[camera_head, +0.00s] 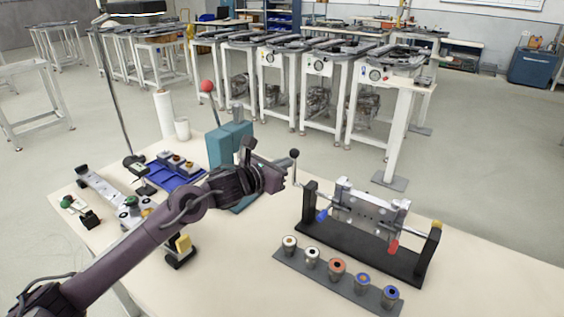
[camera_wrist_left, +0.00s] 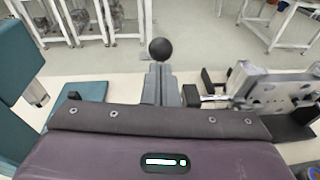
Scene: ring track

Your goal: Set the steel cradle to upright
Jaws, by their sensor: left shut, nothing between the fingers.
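The steel cradle (camera_head: 368,210) is a grey plate with holes, hung between two black posts on a black base. It also shows at the right of the left wrist view (camera_wrist_left: 275,88). Its plate looks tilted; the exact angle is unclear. A crank with a black ball knob (camera_head: 294,153) rises at its left end; the knob shows in the left wrist view (camera_wrist_left: 160,48). My left gripper (camera_head: 286,178) is shut and empty, just beside the crank below the knob. In the wrist view the knob lies just beyond the fingertips; contact is unclear. My right gripper is out of view.
A grey strip (camera_head: 327,278) with several round rollers lies in front of the cradle. A teal block fixture (camera_head: 229,143) stands left of the gripper. A blue tray (camera_head: 172,173) with parts lies further left. The table's front right is bare.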

